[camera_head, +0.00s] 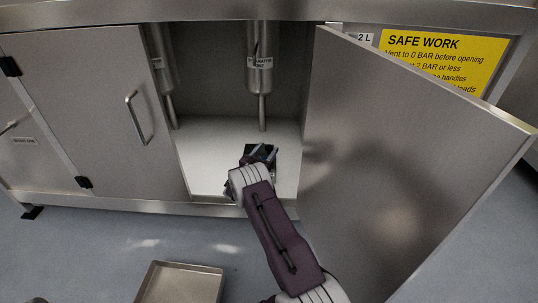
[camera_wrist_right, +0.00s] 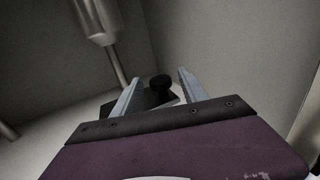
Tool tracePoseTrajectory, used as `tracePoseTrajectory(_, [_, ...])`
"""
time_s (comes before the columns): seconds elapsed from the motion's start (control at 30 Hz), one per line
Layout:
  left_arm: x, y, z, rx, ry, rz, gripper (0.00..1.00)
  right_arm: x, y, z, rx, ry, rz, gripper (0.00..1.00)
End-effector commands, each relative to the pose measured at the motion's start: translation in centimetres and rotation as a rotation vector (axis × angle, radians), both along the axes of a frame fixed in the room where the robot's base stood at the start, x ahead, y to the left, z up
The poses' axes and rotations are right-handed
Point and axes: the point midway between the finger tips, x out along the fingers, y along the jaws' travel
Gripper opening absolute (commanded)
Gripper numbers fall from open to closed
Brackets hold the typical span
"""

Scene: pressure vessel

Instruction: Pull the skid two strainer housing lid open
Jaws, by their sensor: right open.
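A dark, flat plate or box (camera_wrist_right: 147,99) with a round black knob (camera_wrist_right: 160,82) is inside the cabinet, low near its pale floor. I take it to be the strainer housing lid, but no label on it is readable. My right gripper (camera_head: 263,151) reaches into the cabinet over this dark thing. In the right wrist view its two fingers (camera_wrist_right: 160,74) are spread, with the knob showing between them. I cannot tell whether they touch it. The gripper hides part of the dark thing in the head view. My left gripper is not in view.
The steel cabinet's right door (camera_head: 400,165) stands open, close to my right arm. The left door (camera_head: 85,115) is shut. A labelled metal vessel (camera_head: 260,45) with a pipe hangs inside. A yellow safety sign (camera_head: 440,60) is behind the door. A metal tray (camera_head: 180,283) lies on the floor.

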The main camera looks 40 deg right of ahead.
Motion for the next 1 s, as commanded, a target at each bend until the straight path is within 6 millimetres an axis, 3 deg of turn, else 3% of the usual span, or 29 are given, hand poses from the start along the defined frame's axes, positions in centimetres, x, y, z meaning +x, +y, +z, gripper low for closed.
tracePoseTrajectory(0.03, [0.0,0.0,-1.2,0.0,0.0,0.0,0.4,0.3,-0.8,-0.5,0.0,-0.004,-0.003,0.51])
tracePoseTrajectory(0.1, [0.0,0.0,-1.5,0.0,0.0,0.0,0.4,0.7,-1.4,-0.4,0.0,-0.002,-0.001,0.51])
tracePoseTrajectory(0.43, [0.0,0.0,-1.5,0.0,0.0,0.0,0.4,1.0,-1.9,0.1,0.001,0.0,0.001,0.51])
tracePoseTrajectory(0.6, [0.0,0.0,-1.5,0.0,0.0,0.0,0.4,1.0,-1.9,0.0,0.002,0.001,0.0,0.04])
tracePoseTrajectory(0.63, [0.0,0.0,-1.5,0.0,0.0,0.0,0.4,1.0,-1.9,0.0,0.002,0.001,0.0,0.0])
tracePoseTrajectory(1.0, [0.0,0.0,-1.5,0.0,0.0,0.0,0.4,1.0,-1.9,0.0,0.002,0.001,0.0,0.0])
